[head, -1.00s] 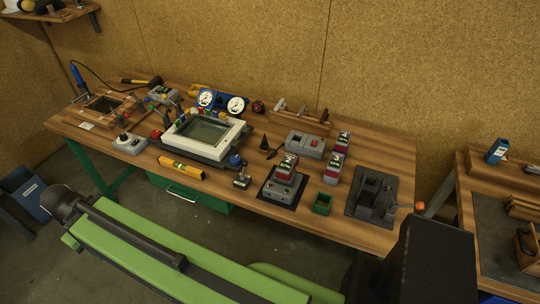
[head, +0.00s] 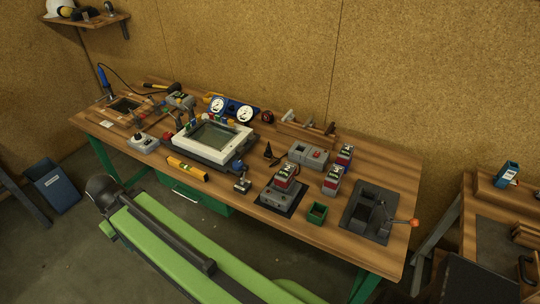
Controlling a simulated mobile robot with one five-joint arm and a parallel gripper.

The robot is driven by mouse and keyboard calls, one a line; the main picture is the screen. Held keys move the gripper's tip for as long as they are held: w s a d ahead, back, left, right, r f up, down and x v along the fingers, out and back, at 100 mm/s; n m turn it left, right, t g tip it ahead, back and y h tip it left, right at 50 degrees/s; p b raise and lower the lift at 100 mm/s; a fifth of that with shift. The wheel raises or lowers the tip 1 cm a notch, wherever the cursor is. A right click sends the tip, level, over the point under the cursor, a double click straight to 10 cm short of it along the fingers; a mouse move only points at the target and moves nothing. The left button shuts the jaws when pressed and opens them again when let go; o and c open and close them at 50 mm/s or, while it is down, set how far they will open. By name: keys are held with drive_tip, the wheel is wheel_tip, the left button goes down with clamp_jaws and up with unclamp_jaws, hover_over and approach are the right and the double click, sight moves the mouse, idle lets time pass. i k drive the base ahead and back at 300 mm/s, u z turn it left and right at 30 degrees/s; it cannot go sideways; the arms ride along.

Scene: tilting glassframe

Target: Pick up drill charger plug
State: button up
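I cannot single out the drill charger plug for certain. A small grey item with a dark upright part (head: 242,184) stands left of the charger. My gripper does not show; only green and dark parts of my arm cross the lower left, in front of the bench.
The wooden bench (head: 388,170) also holds a white tilting frame (head: 247,135), a yellow level (head: 187,169), a green box (head: 317,212), two more batteries (head: 332,181) and a lever unit (head: 366,214). A second bench (head: 473,207) stands at the right. A blue bin (head: 56,187) stands at left.

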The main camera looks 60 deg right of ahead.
sight(268, 154)
drive_tip(key=i, duration=0.85)
drive_tip(key=u, duration=0.05)
